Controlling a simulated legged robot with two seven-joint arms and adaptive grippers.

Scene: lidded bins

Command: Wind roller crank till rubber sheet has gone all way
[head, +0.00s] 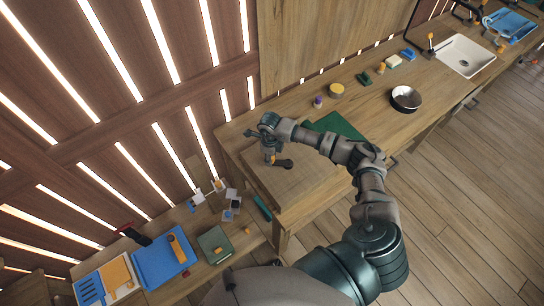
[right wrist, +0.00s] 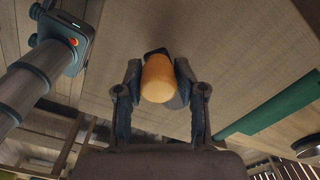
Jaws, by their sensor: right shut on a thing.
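My right gripper (head: 267,143) reaches over the near left end of the wooden bench, partly hidden by its own wrist. In the right wrist view the right gripper (right wrist: 159,92) is closed around an orange rounded grip (right wrist: 158,78), with a dark piece (right wrist: 157,51) just beyond it. A dark handle-like part (head: 283,163) shows beside the gripper in the head view. I cannot make out the whole crank or the roller. A flat green sheet (head: 336,124) lies on the bench right of the gripper, partly behind my arm; a green strip (right wrist: 275,104) also shows in the right wrist view. My left gripper is not seen.
The wooden bench (head: 390,120) holds a dark bowl (head: 406,98), a yellow round block (head: 336,90) and a white sink (head: 465,56). A lower bench at the left carries a blue tray (head: 160,262) and small items. A slatted wall stands close behind.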

